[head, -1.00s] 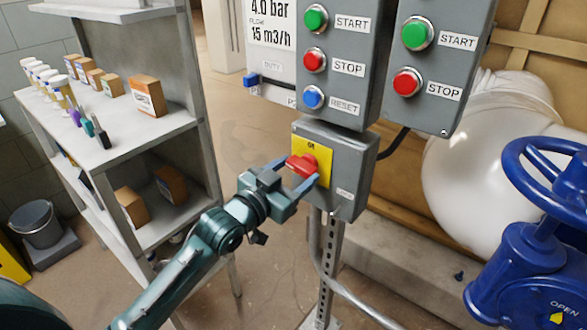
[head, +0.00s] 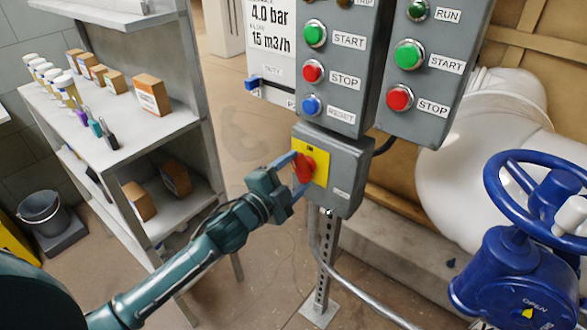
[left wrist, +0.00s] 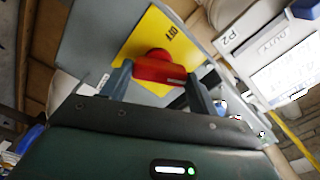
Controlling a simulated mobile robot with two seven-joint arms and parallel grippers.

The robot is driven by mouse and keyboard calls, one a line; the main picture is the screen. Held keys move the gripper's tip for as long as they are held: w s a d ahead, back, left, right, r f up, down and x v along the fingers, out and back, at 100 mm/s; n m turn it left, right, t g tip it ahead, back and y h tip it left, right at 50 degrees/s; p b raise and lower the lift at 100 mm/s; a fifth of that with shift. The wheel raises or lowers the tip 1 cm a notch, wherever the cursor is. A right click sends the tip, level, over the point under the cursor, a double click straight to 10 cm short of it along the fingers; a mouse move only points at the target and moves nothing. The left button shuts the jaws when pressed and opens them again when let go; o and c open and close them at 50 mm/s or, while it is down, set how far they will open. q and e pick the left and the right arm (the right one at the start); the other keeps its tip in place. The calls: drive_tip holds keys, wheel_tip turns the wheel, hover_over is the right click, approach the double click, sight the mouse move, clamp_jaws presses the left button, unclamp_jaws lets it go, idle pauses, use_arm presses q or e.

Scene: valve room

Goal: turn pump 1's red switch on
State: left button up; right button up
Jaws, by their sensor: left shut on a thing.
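The red switch (head: 304,168) is a rotary handle on a yellow plate (head: 320,160), on the front of a grey box (head: 347,172) on a post. In the head view the handle stands close to upright. My left gripper (head: 296,176) is shut on the handle, one finger on each side. In the left wrist view the red handle (left wrist: 158,70) lies between my two fingertips, in front of the yellow plate (left wrist: 163,40). Lettering on the plate is too small to read surely. My right gripper is not in view.
Grey panels with START and STOP buttons (head: 340,70) hang just above the box. A blue handwheel valve (head: 520,250) stands at the right. A shelf (head: 130,125) with bottles and boxes is at the left.

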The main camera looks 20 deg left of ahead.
use_arm(q)
drive_tip(key=m, duration=0.2)
drive_tip(key=shift+m+p, duration=0.3)
drive_tip(key=shift+p, duration=0.05)
drive_tip(key=shift+d+m, duration=0.1)
drive_tip(key=shift+m, duration=1.4)
drive_tip(key=o, duration=1)
drive_tip(key=shift+s, duration=0.1)
drive_tip(key=shift+b+v, duration=0.6)
drive_tip(key=shift+v, duration=5.95)
